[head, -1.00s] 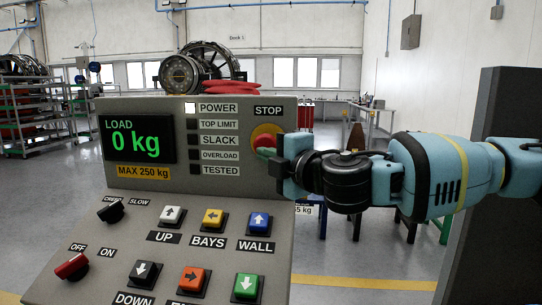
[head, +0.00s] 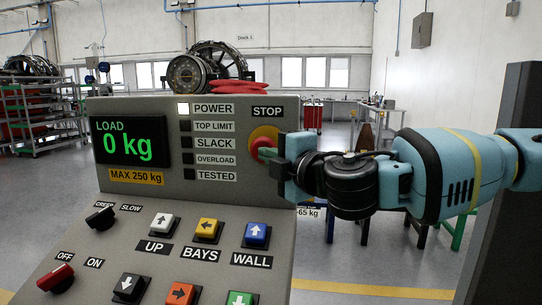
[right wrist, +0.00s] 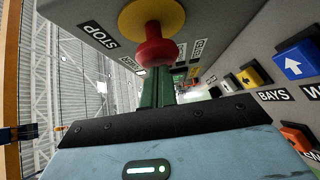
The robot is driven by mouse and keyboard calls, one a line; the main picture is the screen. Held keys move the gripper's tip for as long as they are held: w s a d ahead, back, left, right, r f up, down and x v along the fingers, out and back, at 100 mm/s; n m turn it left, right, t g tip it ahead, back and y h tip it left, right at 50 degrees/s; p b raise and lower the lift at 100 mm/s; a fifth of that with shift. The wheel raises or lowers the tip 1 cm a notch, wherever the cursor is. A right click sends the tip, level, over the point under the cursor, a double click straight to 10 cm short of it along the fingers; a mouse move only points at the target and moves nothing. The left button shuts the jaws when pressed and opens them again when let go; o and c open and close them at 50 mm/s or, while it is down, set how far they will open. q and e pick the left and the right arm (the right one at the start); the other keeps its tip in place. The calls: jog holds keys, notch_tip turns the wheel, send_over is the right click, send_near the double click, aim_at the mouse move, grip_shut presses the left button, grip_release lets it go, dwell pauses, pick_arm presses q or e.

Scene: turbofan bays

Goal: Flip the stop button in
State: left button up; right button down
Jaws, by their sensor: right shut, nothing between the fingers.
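The stop button (head: 259,142) is a red mushroom head on a round yellow base, under the STOP label at the panel's upper right. In the right wrist view the red button (right wrist: 153,47) stands out from its yellow base on a neck. My right gripper (head: 268,154) comes in from the right, shut and empty, its green fingertips at the button's lower front and hiding part of it. In the right wrist view the shut fingers (right wrist: 159,85) point toward the red head; I cannot tell whether they touch it. My left gripper is not in view.
The grey control panel (head: 235,185) has a display (head: 130,140) reading 0 kg and a lit POWER lamp (head: 183,109). Arrow buttons, a red knob (head: 55,279) and a black knob (head: 101,217) sit on its sloped lower face. Open floor lies behind, left of the panel.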

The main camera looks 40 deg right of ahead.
jog(key=shift+w+d+r+b, duration=0.1)
jog(key=shift+w+d+b, duration=0.35)
jog(key=shift+d, duration=0.2)
dwell(0.4)
